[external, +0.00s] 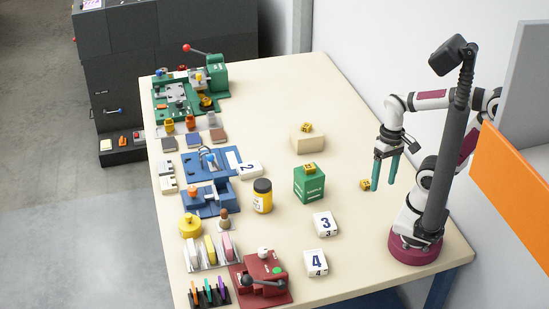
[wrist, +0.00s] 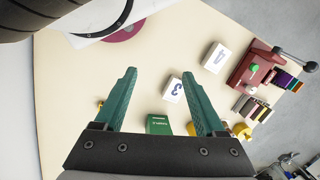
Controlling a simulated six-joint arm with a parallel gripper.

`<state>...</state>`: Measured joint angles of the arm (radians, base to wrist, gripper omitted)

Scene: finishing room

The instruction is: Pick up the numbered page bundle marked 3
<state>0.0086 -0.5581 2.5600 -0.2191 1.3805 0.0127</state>
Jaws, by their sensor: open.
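The page bundle marked 3 (external: 325,224) is a white block with a dark blue number, lying flat on the table in front of the green box. In the wrist view the bundle (wrist: 173,90) shows between my fingers, close to the right one. A similar bundle marked 4 (external: 315,263) lies just nearer the front edge; it also shows in the wrist view (wrist: 216,58). My gripper (external: 386,185) is open and empty, with green fingers pointing down, above the table to the right of bundle 3. It also shows in the wrist view (wrist: 161,100).
A green box (external: 309,184) with a yellow piece on top stands behind bundle 3. A yellow jar (external: 262,196), a bundle marked 2 (external: 250,170) and a red press (external: 262,278) stand to the left. A small yellow cube (external: 365,185) lies near my gripper.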

